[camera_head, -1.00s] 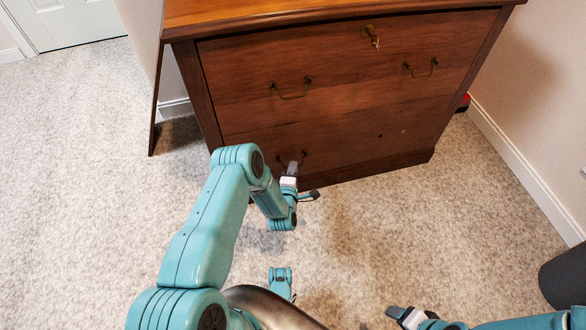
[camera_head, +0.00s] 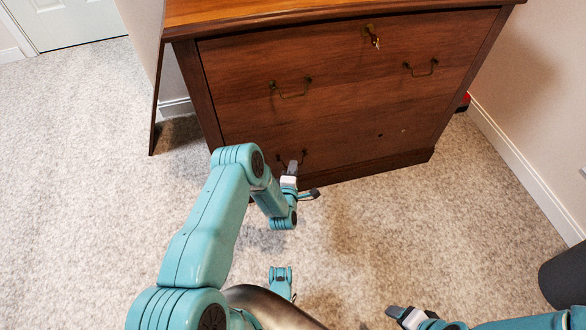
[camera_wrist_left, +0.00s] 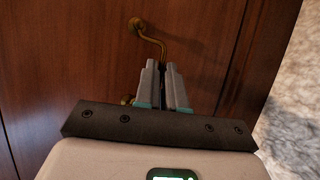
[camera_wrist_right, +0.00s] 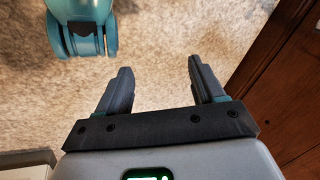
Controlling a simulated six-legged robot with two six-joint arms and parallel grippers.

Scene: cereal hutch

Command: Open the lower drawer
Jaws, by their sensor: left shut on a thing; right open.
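The wooden cabinet has an upper drawer (camera_head: 340,75) with two brass handles and a key in its lock. The lower drawer (camera_head: 350,143) is below it, and its front looks flush with the cabinet. My left gripper (camera_head: 292,168) is at the lower drawer's left handle (camera_head: 304,156). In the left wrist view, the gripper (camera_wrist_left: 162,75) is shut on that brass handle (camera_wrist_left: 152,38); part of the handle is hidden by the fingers. My right gripper (camera_head: 408,315) is low at the bottom right, away from the cabinet. In the right wrist view it (camera_wrist_right: 158,80) is open and empty.
Speckled carpet (camera_head: 400,220) lies clear in front of the cabinet. A wall with a white baseboard (camera_head: 525,165) runs along the right. A dark cylindrical object (camera_head: 565,278) stands at the lower right. A white door (camera_head: 65,20) is at the far left.

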